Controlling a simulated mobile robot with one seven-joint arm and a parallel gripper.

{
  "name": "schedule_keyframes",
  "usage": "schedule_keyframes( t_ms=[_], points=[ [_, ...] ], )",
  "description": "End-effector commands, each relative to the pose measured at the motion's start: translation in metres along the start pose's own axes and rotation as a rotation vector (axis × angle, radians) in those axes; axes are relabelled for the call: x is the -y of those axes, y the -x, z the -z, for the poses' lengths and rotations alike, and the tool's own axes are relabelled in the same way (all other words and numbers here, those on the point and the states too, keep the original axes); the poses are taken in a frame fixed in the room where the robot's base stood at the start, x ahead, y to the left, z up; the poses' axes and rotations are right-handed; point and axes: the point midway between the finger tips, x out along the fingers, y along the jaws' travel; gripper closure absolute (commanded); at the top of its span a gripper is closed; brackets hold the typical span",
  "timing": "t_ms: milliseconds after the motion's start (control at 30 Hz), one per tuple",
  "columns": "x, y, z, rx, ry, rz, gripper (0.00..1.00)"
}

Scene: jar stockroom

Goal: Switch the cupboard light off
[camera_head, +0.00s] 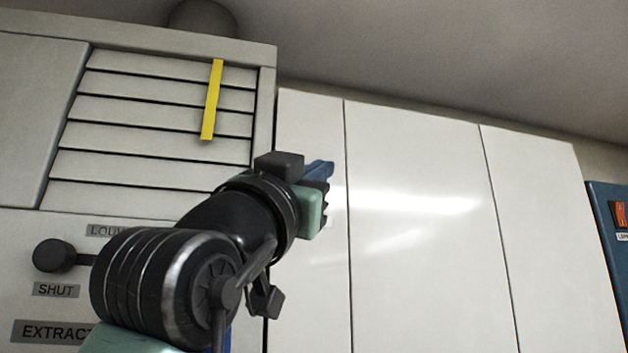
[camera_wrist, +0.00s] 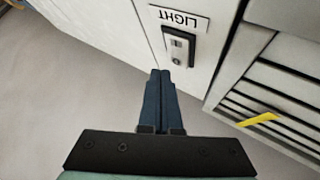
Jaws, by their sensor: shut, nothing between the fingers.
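The light switch (camera_wrist: 178,48) shows in the wrist view as a small grey plate with a dark frame on a white panel. A white label (camera_wrist: 180,17) reading LIGHT, upside down in this view, sits beside it. My gripper (camera_wrist: 160,73) has its two blue fingers together and empty. Its tips appear just below the switch in the picture; I cannot tell whether they touch the panel. In the head view my gripper (camera_head: 325,170) is in front of the white cupboard doors (camera_head: 418,220). The switch does not show there.
A louvred extractor unit (camera_head: 160,68) with a yellow strip (camera_head: 212,100) stands at left, with a dark knob (camera_head: 53,256) below the louvres. A blue panel (camera_head: 607,240) with an orange-red switch (camera_head: 619,214) is at the far right.

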Motion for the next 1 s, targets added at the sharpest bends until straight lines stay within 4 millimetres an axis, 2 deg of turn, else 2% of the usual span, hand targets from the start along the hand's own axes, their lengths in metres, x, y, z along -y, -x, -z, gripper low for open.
schedule_keyframes(
  t_ms=[1000],
  points=[
    [0.005, -0.007, -0.0049, 0.0, 0.0, 0.0, 1.0]
  ],
)
